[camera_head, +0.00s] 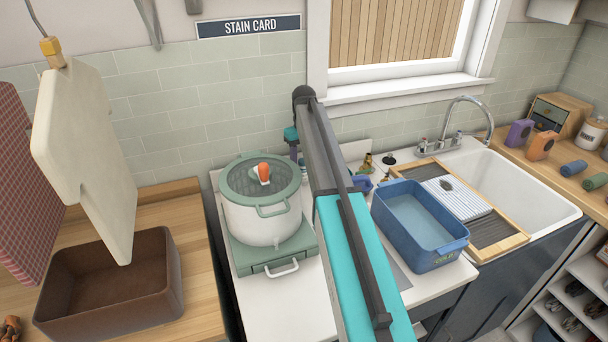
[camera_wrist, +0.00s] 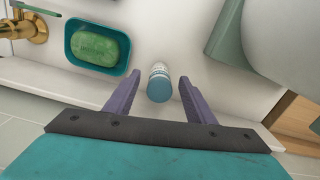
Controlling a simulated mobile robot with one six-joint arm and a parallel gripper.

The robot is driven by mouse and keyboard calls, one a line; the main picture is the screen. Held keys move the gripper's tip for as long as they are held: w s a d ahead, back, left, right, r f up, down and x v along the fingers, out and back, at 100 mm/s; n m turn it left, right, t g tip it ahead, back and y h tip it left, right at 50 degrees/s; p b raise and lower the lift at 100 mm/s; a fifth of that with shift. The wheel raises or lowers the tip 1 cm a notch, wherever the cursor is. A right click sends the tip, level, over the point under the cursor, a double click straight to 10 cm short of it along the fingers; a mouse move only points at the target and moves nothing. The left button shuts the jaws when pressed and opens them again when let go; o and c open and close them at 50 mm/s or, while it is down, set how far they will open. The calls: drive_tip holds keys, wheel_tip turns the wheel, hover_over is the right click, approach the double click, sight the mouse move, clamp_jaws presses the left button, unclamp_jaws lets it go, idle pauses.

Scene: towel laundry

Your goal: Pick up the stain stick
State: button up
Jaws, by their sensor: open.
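The stain stick (camera_wrist: 159,84) looks to be the small white cylinder with a blue end in the wrist view, on the white counter close to the wall. My gripper (camera_wrist: 159,79) is open, with one purple finger on each side of it. Gaps show between the stick and both fingers, and it is not gripped. In the head view my gripper (camera_head: 293,150) is partly hidden behind my arm, right of the pot. I cannot make out the stick there.
A teal dish (camera_wrist: 70,42) with green soap (camera_wrist: 100,46) sits left of the stick, beside a brass fitting (camera_wrist: 32,27). A lidded pot (camera_head: 262,215) stands left of my arm. A blue basin (camera_head: 405,229) and sink (camera_head: 520,190) are right.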

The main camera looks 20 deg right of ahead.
sight(303, 173)
drive_tip(key=shift+w+f+b, duration=0.15)
drive_tip(key=shift+f+b, duration=0.65)
drive_tip(key=shift+f, duration=0.5)
drive_tip(key=shift+w+f+b, duration=0.15)
drive_tip(key=shift+f+b, duration=0.65)
drive_tip(key=shift+f, duration=0.5)
drive_tip(key=c, duration=1.1)
drive_tip(key=shift+r, duration=0.2)
wheel_tip(303, 173, up, 18)
drive_tip(key=p, duration=0.9)
drive_tip(key=shift+f, duration=0.15)
drive_tip(key=shift+s+f, duration=0.1)
drive_tip(key=shift+s, duration=0.05)
